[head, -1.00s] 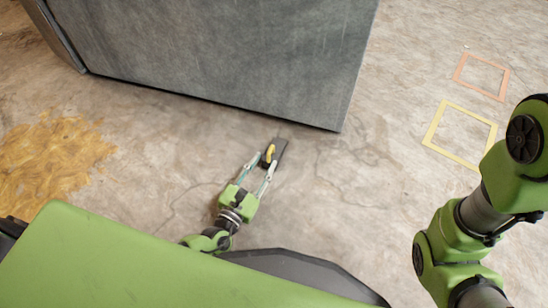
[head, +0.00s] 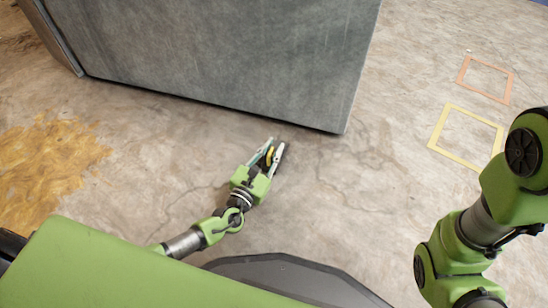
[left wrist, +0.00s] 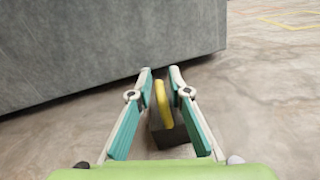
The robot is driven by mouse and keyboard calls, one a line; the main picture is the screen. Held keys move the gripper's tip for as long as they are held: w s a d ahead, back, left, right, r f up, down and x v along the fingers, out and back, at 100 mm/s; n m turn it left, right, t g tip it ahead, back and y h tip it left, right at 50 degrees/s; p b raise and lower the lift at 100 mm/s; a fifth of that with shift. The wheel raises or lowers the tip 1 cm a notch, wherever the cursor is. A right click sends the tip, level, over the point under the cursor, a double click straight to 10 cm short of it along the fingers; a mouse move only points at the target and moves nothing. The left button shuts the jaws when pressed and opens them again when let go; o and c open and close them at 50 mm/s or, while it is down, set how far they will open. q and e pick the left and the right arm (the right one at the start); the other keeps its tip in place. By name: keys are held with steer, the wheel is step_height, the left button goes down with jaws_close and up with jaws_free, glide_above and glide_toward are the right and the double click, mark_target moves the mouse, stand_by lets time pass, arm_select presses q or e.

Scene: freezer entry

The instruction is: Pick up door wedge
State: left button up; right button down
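The door wedge is a dark grey block with a yellow upright part. It lies on the floor in front of the grey panel, and its yellow part (head: 270,155) shows between my left gripper's fingers. My left gripper (head: 275,143) is partly open, with one finger on each side of the wedge. In the left wrist view, the wedge's yellow part (left wrist: 163,104) stands between the two teal fingers (left wrist: 161,72), with small gaps on both sides. The dark block is partly hidden by the gripper in the head view. My right gripper is out of view.
A large grey panel (head: 220,60) stands just beyond the wedge, its lower edge close to my left fingertips. A yellow floor square (head: 433,136) and an orange one (head: 464,71) are at the right. A brownish stain (head: 45,165) is at the left. The floor between is clear.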

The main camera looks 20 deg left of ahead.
arm_select(q)
jaws_close()
